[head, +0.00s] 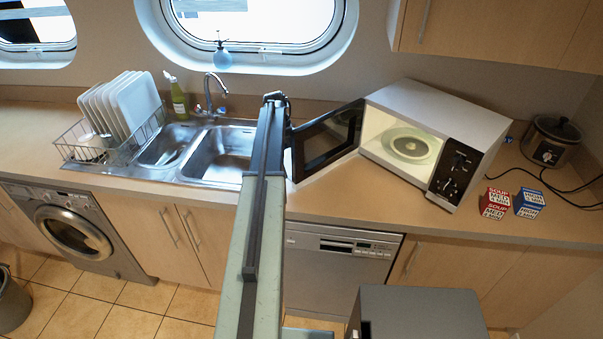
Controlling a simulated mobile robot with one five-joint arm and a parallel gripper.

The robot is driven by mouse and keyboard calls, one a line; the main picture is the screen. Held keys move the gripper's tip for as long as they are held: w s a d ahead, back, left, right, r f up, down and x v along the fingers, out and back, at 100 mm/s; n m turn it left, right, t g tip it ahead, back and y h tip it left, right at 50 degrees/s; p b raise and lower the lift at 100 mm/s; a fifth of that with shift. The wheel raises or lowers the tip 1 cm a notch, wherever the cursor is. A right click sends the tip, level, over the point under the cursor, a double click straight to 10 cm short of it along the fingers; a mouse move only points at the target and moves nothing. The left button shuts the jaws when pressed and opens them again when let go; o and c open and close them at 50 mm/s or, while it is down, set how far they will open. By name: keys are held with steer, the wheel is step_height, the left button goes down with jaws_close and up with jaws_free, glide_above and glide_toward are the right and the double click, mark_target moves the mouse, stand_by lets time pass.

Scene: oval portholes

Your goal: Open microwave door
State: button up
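The microwave (440,112) stands on the counter at the right, a white box with a lit, empty interior and a round glass plate (408,145). Its dark-framed door (328,138) stands wide open, swung out to the left. The control panel (455,173) is on the right of its front. My arm reaches forward over the counter, and my gripper (284,118) is at its far end, close to the door's free left edge. The fingers are dark and largely hidden behind my arm. I cannot tell whether they touch the door or how they are set.
Two soup boxes, one red (494,203) and one blue (528,203), sit right of the microwave, near a slow cooker (551,142) with a cable. A sink (215,155) and dish rack (110,135) lie to the left. Counter in front of the microwave is clear.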

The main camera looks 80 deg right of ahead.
steer(key=shift+w+d, duration=0.15)
steer(key=shift+w, duration=0.15)
steer(key=o, duration=2.1)
steer(key=shift+s, duration=0.1)
steer(key=p+v, duration=0.7)
steer(key=shift+r, duration=0.4)
steer(key=shift+d, duration=0.1)
